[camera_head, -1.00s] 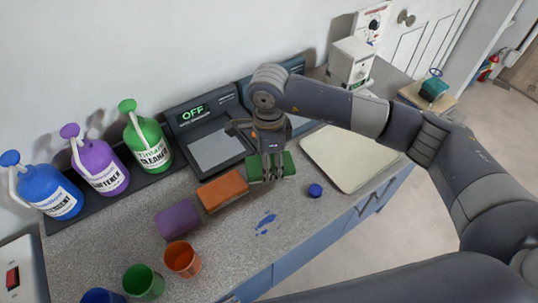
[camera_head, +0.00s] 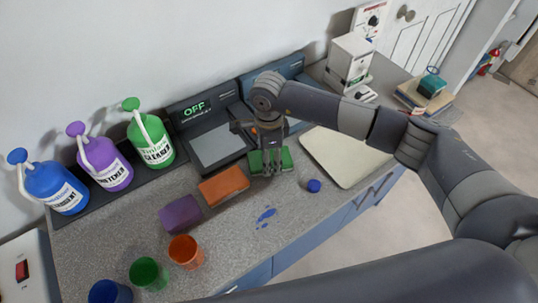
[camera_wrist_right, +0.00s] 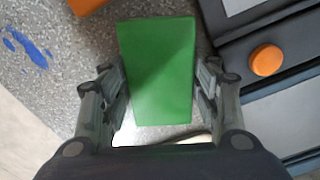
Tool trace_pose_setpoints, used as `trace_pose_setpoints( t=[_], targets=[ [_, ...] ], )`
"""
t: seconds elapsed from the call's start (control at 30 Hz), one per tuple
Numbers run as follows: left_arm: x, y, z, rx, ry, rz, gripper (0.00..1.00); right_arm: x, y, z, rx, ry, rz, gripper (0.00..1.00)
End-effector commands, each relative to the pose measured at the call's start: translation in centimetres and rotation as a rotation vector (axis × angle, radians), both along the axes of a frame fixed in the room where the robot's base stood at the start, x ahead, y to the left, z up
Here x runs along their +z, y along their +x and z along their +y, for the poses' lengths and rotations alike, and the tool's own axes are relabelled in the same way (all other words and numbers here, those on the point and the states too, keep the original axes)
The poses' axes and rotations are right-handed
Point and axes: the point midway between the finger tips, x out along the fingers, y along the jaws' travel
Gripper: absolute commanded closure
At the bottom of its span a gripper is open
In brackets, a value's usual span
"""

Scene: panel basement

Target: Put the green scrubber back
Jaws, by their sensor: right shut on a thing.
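The green scrubber (camera_head: 285,158) is a flat green block in line with the orange and purple blocks on the counter. My right gripper (camera_head: 270,165) comes down over it from above and is shut on it. In the right wrist view the green scrubber (camera_wrist_right: 158,70) lies between the two fingers (camera_wrist_right: 162,90), one at each long side. I cannot tell whether its underside touches the counter. My left gripper is not in view.
An orange block (camera_head: 223,185) and a purple block (camera_head: 180,214) lie left of the scrubber. A blue cap (camera_head: 313,186) and a blue spill (camera_head: 266,214) are in front. A pale board (camera_head: 345,160) is to the right. Bottles, including a green one (camera_head: 152,140), stand at the back; cups (camera_head: 186,252) are near the front.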

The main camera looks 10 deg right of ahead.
Motion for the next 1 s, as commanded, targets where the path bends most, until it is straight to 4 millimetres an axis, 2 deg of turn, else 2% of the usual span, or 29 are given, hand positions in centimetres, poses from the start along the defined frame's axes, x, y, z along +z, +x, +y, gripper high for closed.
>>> trace_pose_setpoints(
  t=[0.37, 0.5, 0.53, 1.0],
  targets=[
    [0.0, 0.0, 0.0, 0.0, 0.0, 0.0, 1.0, 0.0, 0.0, 0.0, 0.0, 0.0, 0.0, 0.35],
    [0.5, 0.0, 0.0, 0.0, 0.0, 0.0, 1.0, 0.6, 0.0, 0.0, 0.0, 0.0, -0.001, 0.35],
    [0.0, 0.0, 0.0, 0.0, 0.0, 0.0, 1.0, 0.8, 0.1, 0.0, 0.0, 0.001, -0.003, 0.35],
    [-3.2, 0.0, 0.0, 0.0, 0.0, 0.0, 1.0, 10.1, 0.1, 0.0, 0.001, 0.0, -0.004, 0.35]
  ],
)
